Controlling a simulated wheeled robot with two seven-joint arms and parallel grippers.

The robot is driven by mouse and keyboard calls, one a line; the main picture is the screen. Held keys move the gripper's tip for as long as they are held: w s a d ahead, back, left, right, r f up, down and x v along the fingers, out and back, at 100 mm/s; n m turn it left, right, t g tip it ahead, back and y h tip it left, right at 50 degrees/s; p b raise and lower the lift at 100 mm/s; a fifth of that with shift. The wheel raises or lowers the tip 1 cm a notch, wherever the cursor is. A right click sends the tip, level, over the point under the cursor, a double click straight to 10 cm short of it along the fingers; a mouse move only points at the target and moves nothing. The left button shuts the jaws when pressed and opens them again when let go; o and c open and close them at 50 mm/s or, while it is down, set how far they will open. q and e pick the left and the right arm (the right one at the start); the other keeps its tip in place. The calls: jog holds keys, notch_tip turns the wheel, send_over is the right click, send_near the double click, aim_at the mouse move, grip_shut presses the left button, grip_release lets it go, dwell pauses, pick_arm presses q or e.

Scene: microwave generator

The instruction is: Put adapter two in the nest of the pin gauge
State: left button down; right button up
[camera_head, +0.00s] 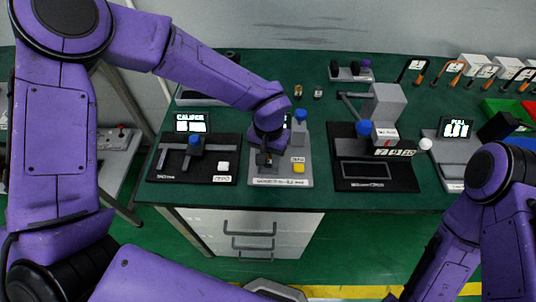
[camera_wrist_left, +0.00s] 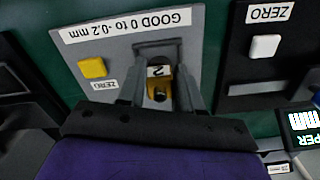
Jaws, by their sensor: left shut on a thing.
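Adapter two, a small brass-coloured piece with a white label "2" (camera_wrist_left: 157,72), is between the fingers of my left gripper (camera_wrist_left: 159,88), which is shut on it. The pin gauge has a grey base (camera_wrist_left: 103,46) with a yellow button and the label "GOOD 0 to -0.2 mm". The adapter is at the dark frame of its nest (camera_wrist_left: 159,44); I cannot tell whether it is seated. In the head view my left gripper (camera_head: 266,158) is low over the pin gauge (camera_head: 281,181) and hides the adapter and nest. My right gripper is not in view.
The caliper station (camera_head: 216,177) stands left of the pin gauge. A black-based station with a grey arm (camera_head: 385,103) stands to its right. Two small pieces (camera_head: 298,91) lie behind on the green table (camera_head: 330,120). Several hooks and bins are at the right.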

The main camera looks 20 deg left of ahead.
pick_arm(q)
jog(key=shift+f, duration=0.4)
jog(key=c, duration=0.8)
grip_release()
jog(key=shift+o, duration=0.2)
notch_tip(320, 180, up, 13)
jog(key=shift+r+b, duration=0.15)
jog(key=shift+b, duration=0.3)
jog(key=shift+w, duration=0.1)
